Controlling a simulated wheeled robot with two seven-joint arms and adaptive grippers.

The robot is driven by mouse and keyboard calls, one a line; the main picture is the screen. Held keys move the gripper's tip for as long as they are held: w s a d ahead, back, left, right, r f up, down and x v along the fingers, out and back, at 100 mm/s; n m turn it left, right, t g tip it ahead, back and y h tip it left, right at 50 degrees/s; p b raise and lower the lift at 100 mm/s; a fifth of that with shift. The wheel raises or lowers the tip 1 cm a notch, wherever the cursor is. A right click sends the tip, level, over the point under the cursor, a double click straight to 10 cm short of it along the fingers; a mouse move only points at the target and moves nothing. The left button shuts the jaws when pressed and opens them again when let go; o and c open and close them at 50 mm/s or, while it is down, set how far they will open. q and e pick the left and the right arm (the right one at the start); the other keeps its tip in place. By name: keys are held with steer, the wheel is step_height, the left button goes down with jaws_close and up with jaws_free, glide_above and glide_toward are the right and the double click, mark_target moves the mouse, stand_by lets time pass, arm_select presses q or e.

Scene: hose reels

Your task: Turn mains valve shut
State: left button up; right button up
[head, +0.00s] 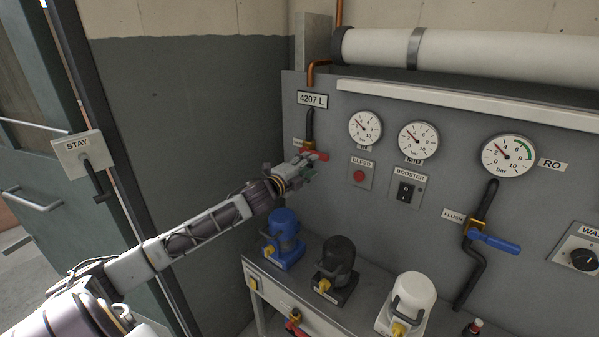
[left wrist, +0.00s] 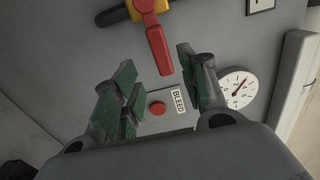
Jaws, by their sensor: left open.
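The mains valve has a red lever (head: 320,156) on a dark vertical pipe (head: 309,122) at the panel's left, under the 4207 L plate. The lever points right, roughly crosswise to the pipe. The left wrist view shows the red lever (left wrist: 159,48) on a yellow valve body (left wrist: 133,9). My left gripper (head: 309,171) is at the lever and hides the area below it. Its green-padded fingers are open (left wrist: 156,60). In the left wrist view the lever's free end appears between the fingertips; contact cannot be told. My right gripper is not in view.
A red bleed button (head: 359,175), a booster switch (head: 405,191) and gauges (head: 365,127) lie to the right. A blue flush lever (head: 495,242) is farther right. Blue (head: 284,228), black (head: 337,258) and white (head: 412,291) units stand on the shelf below. A grey door (head: 30,200) is left.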

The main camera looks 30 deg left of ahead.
arm_select(q)
steer(key=shift+s+a, duration=0.1)
steer(key=shift+s, duration=1.9)
steer(key=shift+f, duration=0.1)
